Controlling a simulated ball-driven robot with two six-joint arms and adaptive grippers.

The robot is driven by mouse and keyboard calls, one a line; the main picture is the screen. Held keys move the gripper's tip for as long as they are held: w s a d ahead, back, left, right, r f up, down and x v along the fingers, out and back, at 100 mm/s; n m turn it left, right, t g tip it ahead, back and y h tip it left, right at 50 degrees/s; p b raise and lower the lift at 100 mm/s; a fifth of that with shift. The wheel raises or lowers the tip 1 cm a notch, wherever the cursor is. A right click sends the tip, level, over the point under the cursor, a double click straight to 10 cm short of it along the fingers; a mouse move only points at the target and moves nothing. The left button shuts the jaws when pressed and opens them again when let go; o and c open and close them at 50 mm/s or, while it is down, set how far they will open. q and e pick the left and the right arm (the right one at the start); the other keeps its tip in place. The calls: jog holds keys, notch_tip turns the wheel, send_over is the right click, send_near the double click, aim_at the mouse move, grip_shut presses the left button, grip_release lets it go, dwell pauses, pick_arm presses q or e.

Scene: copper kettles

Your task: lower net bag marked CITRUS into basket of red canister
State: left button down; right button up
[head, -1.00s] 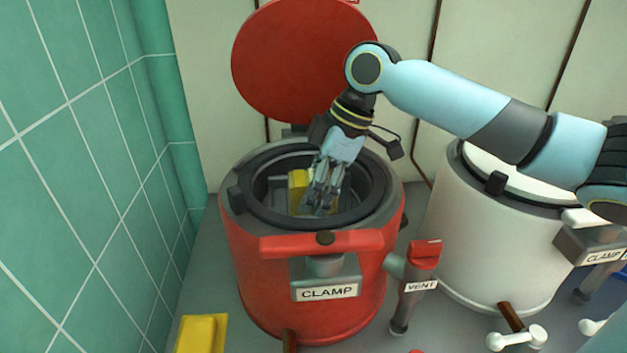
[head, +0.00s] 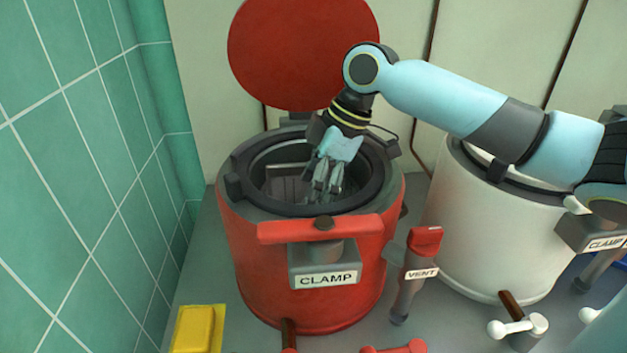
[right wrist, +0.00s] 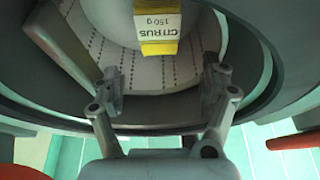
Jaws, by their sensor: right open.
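The red canister (head: 300,270) stands with its round red lid (head: 303,50) raised behind it. My right gripper (head: 325,195) reaches down into its open mouth. In the right wrist view the right gripper (right wrist: 162,90) is open, its fingers apart and nothing between their tips. Beyond the fingers is a pale rounded bag with a yellow-edged label (right wrist: 160,24) reading CITRUS 150 g. It is at the perforated wall of the basket (right wrist: 108,62), apart from the fingertips. The bag's underside is not visible, and the head view does not show the bag. My left gripper is out of view.
The canister's dark rim (head: 240,190) closely surrounds my right gripper. A CLAMP handle (head: 320,229) and a VENT lever (head: 424,245) stick out in front. A white canister (head: 480,240) stands at right. A yellow block (head: 195,328) lies at front left, near the green tiled wall (head: 75,180).

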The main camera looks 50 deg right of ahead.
jog(key=v, duration=1.2)
dwell(0.6)
